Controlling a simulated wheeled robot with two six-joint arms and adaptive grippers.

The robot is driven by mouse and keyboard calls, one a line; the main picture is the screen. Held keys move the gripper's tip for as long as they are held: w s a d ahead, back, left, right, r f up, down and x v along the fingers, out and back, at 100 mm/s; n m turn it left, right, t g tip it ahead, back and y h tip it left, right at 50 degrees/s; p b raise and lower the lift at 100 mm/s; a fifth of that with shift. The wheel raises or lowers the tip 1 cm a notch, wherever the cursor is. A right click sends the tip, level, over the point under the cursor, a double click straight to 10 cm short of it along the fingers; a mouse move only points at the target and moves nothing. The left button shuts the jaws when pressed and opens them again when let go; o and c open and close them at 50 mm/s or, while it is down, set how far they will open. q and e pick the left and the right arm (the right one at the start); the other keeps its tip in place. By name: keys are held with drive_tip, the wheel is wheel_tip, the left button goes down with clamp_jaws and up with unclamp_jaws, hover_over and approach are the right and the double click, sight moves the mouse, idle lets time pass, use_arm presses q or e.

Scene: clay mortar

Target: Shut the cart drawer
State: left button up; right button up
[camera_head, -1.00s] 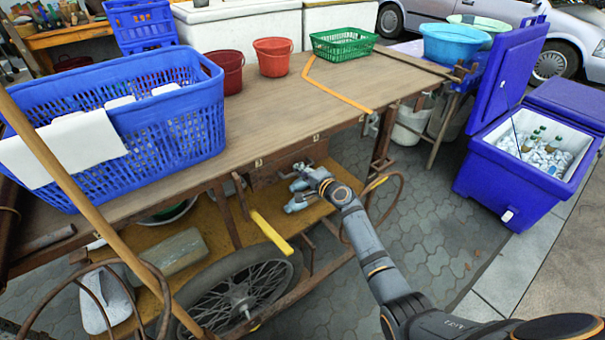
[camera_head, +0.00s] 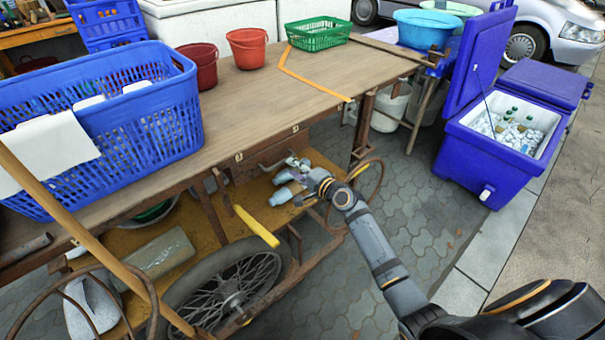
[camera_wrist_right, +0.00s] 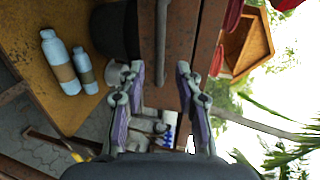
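The cart drawer (camera_head: 258,164) is a brown wooden box front under the tabletop, above the lower shelf. Its face also shows in the right wrist view (camera_wrist_right: 182,52), with a thin metal bar handle (camera_wrist_right: 162,45) running along it. My right gripper (camera_head: 296,164) is in front of the drawer, close to its face. In the right wrist view my right gripper (camera_wrist_right: 160,78) has its two fingers spread, with the handle and drawer face beyond the gap and nothing held. I cannot tell how far the drawer stands out. My left gripper is not in view.
A yellow-ended handle (camera_head: 256,226) sticks out left of my arm. A spoked wheel (camera_head: 230,290) is below. A blue cooler (camera_head: 490,170) stands right; paving between is clear.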

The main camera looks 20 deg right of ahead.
drive_tip(key=v, duration=0.4)
drive_tip(key=shift+s+d+r, duration=0.1)
drive_tip(key=shift+s, duration=0.25)
drive_tip(key=s+d+f+n+g+h, duration=0.1)
drive_tip(key=s+f+n+g, duration=0.1)
drive_tip(key=s+f, duration=0.5)
drive_tip(key=s+f+n+g+h, duration=0.1)
drive_tip(key=s+f+n+g, duration=0.2)
drive_tip(key=f, duration=0.7)
drive_tip(key=s+d+f+n+g+h, duration=0.1)
drive_tip(key=s+f+n+g, duration=0.1)
drive_tip(key=s+f, duration=0.5)
drive_tip(key=s+d+f+n+g+h, duration=0.25)
drive_tip(key=s+f+n+g, duration=0.4)
drive_tip(key=s+f, duration=1)
use_arm(q)
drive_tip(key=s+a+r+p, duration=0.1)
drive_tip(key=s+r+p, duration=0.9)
drive_tip(key=p, duration=1.1)
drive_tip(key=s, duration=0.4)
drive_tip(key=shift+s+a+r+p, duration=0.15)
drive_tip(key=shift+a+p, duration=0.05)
drive_tip(key=shift+p, duration=0.1)
use_arm(e)
drive_tip(key=s+d+r, duration=0.1)
drive_tip(key=s+r, duration=1)
drive_tip(key=s, duration=0.5)
drive_tip(key=shift+s+r+n+h, duration=0.25)
drive_tip(key=shift+s+n+h, duration=0.1)
drive_tip(key=shift+n, duration=0.1)
